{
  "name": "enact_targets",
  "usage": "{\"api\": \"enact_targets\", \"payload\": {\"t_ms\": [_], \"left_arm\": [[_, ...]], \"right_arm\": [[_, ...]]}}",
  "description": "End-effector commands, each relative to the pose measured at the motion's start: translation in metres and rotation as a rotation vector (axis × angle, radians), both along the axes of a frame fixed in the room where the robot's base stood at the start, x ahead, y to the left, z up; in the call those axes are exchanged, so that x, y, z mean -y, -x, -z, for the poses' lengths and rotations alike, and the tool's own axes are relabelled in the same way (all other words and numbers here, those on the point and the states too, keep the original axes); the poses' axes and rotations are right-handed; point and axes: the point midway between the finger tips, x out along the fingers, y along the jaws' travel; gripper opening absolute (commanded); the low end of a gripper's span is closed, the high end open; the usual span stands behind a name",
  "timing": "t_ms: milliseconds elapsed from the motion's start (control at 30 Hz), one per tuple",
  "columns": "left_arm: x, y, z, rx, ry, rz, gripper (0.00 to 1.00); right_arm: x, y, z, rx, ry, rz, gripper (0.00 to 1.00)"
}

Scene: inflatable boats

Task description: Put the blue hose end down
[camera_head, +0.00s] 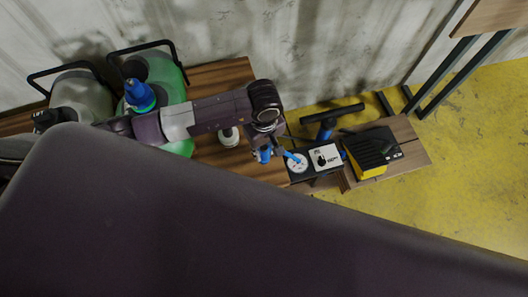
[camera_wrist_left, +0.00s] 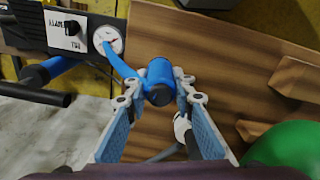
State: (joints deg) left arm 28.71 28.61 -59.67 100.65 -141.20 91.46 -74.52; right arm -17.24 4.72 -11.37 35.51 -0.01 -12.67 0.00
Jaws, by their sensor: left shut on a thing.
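My left gripper (camera_head: 268,148) is at the right end of the wooden bench in the head view. In the left wrist view the two fingers of this gripper (camera_wrist_left: 157,93) are shut on the blue hose end (camera_wrist_left: 160,76), a short blue cylinder. The blue hose end also shows small beside the gripper in the head view (camera_head: 263,156). A light blue hose (camera_wrist_left: 124,68) runs from it towards the round white gauge (camera_wrist_left: 108,41) on the black pump box. Wooden boards lie beneath the hose end; whether it touches them I cannot tell. My right gripper is not in view.
The black pump box (camera_head: 325,157) has a T-shaped handle (camera_head: 331,115) behind it. A yellow and black device (camera_head: 367,152) stands on a wooden surface to the right. Green and grey canisters stand at the left. Bare boards (camera_wrist_left: 205,45) lie right of the hose end in the wrist view.

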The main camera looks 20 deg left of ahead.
Motion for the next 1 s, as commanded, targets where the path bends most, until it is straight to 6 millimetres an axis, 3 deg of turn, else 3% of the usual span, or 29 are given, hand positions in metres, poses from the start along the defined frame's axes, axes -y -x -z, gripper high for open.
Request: {"api": "enact_targets", "payload": {"t_ms": [167, 567, 600, 733, 1000], "left_arm": [[0.0, 0.001, 0.023, -0.002, 0.001, -0.001, 0.0], [0.0, 0.0, 0.029, 0.001, 0.001, 0.0, 0.0], [0.0, 0.0, 0.028, 0.0, 0.001, 0.0, 0.25], [0.0, 0.0, 0.028, -0.001, 0.001, 0.0, 0.39], [0.0, 0.0, 0.027, -0.001, 0.001, 0.0, 0.4]], "right_arm": [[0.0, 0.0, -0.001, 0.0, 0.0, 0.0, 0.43], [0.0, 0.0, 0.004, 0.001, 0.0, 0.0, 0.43], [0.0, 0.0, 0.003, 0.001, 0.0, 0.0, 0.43], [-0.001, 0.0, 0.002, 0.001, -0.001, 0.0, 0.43], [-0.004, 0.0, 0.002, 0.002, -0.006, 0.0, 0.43]]}}
